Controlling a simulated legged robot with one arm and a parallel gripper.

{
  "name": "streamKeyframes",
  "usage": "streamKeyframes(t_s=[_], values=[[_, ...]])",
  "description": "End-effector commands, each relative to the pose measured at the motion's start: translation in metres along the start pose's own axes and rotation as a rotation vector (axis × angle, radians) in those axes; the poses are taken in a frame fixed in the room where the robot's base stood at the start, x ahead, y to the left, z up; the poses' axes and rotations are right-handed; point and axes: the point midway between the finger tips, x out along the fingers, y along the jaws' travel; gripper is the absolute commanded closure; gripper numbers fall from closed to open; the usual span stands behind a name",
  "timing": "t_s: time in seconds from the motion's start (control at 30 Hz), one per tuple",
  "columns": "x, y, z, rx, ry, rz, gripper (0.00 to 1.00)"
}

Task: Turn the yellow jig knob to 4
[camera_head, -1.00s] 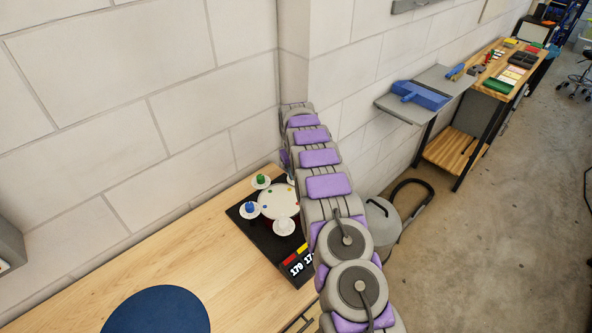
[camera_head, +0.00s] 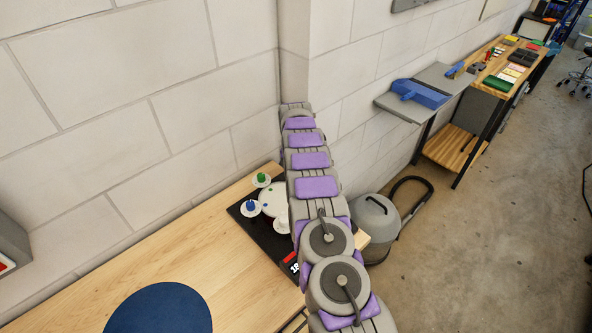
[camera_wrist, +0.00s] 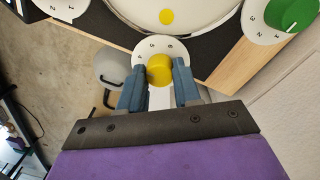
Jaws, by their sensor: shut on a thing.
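The yellow jig knob (camera_wrist: 160,70) sits on a white numbered dial (camera_wrist: 181,48) at the edge of the black jig board, in the wrist view. My gripper (camera_wrist: 158,82) is shut on it, with one blue-grey finger on each side. Digits show on the far side of the dial, but the knob's exact setting is unclear. In the head view my arm hides the yellow knob and the gripper. The jig board (camera_head: 262,232) stands on the wooden bench near the wall, with its round white drum (camera_head: 274,199) partly hidden by my arm.
A green knob (camera_wrist: 295,14) stands beside the drum on its own dial, and a blue knob (camera_head: 251,203) on another. A round blue mat (camera_head: 158,312) lies on the bench. A grey canister (camera_head: 376,222) stands beyond the bench's right end.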

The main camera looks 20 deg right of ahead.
Motion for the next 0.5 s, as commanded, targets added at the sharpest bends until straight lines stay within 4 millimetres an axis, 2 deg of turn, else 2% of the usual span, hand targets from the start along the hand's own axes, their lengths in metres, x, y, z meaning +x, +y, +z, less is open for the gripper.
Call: streamKeyframes(t_s=[0.43, 0.47, 0.5], values=[[-0.0033, -0.0016, -0.0021, 0.008, 0.009, -0.004, 0.98], [-0.0033, -0.0016, -0.0021, 0.008, 0.009, -0.004, 0.65], [-0.0032, -0.0016, -0.0021, 0.008, 0.009, -0.004, 0.62]])
